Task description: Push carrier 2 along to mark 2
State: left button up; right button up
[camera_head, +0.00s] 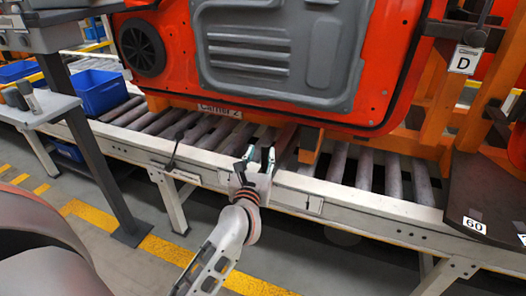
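An orange carrier (192,103) stands on the roller conveyor and holds a red door panel (388,75) with a grey inner part. My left gripper (261,157) is over the conveyor's near rail, just below the carrier's lower edge. Its two fingers point towards the carrier and stand apart with nothing seen between them. I cannot tell whether they touch the carrier. Small plates on the near rail (300,201) may be marks, but their writing is unreadable. My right gripper is out of view.
A dark plate (458,190) labelled "60" sits at the right end, below an orange frame with a "D" tag (465,60). Blue bins (101,92) and a grey stand (40,107) are at left.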

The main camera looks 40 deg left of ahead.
pick_arm(q)
jog(key=v, duration=0.9)
jog(key=shift+d, duration=0.4)
jog(key=shift+s+f, duration=0.1)
